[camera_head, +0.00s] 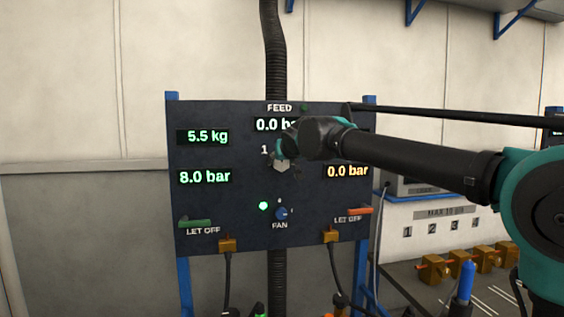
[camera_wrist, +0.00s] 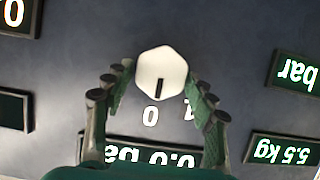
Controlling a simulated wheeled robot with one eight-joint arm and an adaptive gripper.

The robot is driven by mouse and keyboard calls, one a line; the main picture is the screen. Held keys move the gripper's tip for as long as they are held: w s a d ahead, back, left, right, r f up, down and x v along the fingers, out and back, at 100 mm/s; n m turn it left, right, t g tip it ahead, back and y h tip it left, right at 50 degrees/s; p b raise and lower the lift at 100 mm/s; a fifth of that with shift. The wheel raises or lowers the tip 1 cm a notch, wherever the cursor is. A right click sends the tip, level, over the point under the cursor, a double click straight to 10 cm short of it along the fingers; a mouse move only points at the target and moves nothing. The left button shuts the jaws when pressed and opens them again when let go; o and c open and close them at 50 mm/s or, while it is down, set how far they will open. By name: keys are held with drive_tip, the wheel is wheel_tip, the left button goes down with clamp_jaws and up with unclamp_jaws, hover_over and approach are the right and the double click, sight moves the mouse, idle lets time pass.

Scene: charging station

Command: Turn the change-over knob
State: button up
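The change-over knob is a white, faceted knob (camera_wrist: 161,66) with a black mark on the dark panel. In the upside-down wrist view the mark points towards the printed 0, with a 1 beside it. In the head view only a pale part of the knob (camera_head: 283,167) shows below my gripper (camera_head: 285,151). In the wrist view my gripper (camera_wrist: 158,76) has its two green-padded fingers on either side of the knob. They look open, with narrow gaps at the knob's edges; contact is hard to judge.
The dark panel (camera_head: 233,232) stands on blue posts. It has lit readouts, a small blue FAN knob (camera_head: 282,214), a green lever (camera_head: 195,223) and an orange lever (camera_head: 360,211). A bench with brass blocks (camera_head: 435,269) and a blue cylinder (camera_head: 465,280) is at right.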

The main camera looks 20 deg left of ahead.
drive_tip(key=c, duration=0.7)
drive_tip(key=shift+a+n, duration=0.1)
drive_tip(key=shift+n, duration=0.2)
drive_tip(key=shift+s+a+f+n+t+h, duration=0.15)
drive_tip(key=shift+n+t+h, duration=0.6)
drive_tip(key=shift+n, duration=0.65)
drive_tip(key=shift+s+a+f+n+t+h, duration=0.15)
drive_tip(key=shift+n+t+h, duration=0.6)
drive_tip(key=shift+n, duration=0.65)
drive_tip(key=shift+r, duration=0.1)
drive_tip(key=o, duration=1.2)
